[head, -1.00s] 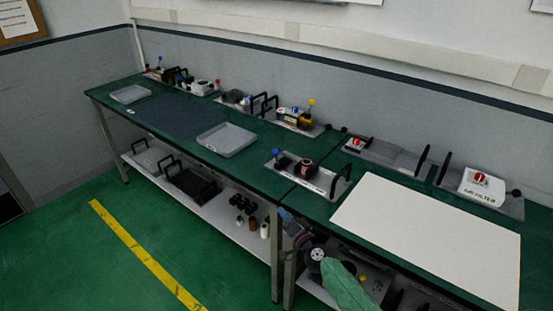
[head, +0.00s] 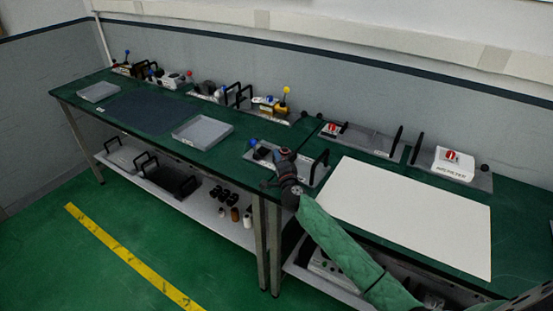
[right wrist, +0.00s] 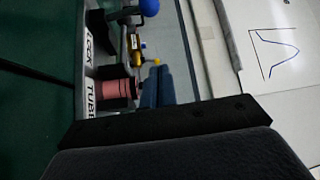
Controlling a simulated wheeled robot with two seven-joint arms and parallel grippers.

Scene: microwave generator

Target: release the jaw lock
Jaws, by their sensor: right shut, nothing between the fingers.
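The jaw station is a grey plate (head: 318,176) on the green bench with a black handle at its right end. A lever with a blue ball (head: 252,142) stands at its left end; the ball also shows at the top of the right wrist view (right wrist: 149,7). There, a plate label reads LOCK (right wrist: 95,38), and another reads TUBE. A pink cylinder (right wrist: 115,89) sits in a black holder by the labels. My right gripper (head: 286,155) is shut and empty over the station, hiding part of it. Its fingers (right wrist: 155,88) appear beside the cylinder; contact is unclear. My left gripper is out of view.
A grey tray (head: 202,132) stands left of the station, and a white board (head: 405,215) lies to the right. Behind are stations with a yellow-ball lever (head: 287,90) and a white box with a red knob (head: 453,164). The bench top between the tray and station is clear.

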